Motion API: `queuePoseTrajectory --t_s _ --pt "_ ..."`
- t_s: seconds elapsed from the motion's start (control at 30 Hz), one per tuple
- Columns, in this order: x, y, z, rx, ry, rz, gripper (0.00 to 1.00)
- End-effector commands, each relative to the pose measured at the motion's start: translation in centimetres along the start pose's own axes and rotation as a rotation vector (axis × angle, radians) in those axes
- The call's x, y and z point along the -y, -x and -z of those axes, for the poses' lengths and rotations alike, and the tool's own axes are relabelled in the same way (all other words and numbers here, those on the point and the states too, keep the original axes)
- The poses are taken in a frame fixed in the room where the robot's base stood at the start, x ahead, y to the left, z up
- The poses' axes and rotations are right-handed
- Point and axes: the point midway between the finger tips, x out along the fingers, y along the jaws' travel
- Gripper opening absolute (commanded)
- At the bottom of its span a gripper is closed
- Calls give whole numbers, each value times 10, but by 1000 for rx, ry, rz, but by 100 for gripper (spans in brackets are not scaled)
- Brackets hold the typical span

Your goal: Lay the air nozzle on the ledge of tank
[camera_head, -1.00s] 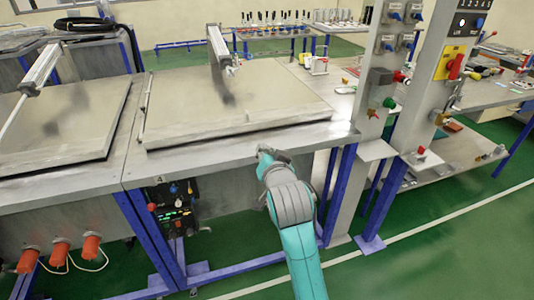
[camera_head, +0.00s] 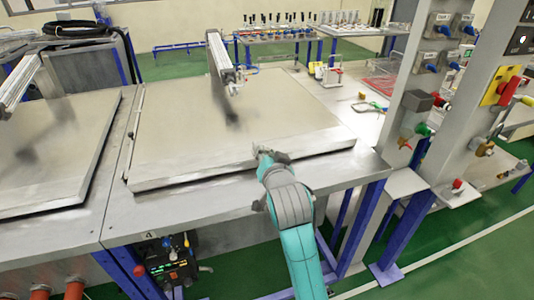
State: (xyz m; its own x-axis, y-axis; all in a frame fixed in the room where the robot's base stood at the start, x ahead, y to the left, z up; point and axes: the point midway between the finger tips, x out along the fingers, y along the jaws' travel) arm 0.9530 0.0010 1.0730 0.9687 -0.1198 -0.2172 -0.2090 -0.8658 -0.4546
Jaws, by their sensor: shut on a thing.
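The tank is a steel box with a large flat lid (camera_head: 170,125), which lies shut on it. Its ledge (camera_head: 225,200) is the bare metal strip along the front below the lid. My gripper (camera_head: 262,152) is at the end of my teal and grey arm, over the front edge of the lid, right of the middle. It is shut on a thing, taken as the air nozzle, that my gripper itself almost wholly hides. I cannot tell whether it touches the lid or ledge.
A pneumatic cylinder (camera_head: 221,60) stands over the back of the lid. A second lidded tank (camera_head: 50,140) is on the left. A grey post with valves (camera_head: 415,110) rises on the right. The right-hand tabletop (camera_head: 335,90) holds small tools. The front ledge looks clear.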

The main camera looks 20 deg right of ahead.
Motion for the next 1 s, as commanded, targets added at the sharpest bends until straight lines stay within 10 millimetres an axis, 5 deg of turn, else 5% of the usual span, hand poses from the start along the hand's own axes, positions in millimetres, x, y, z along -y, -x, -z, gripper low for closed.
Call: queuePoseTrajectory --t_s 1.0 --pt "-38 -18 -72 2 0 -1 0"
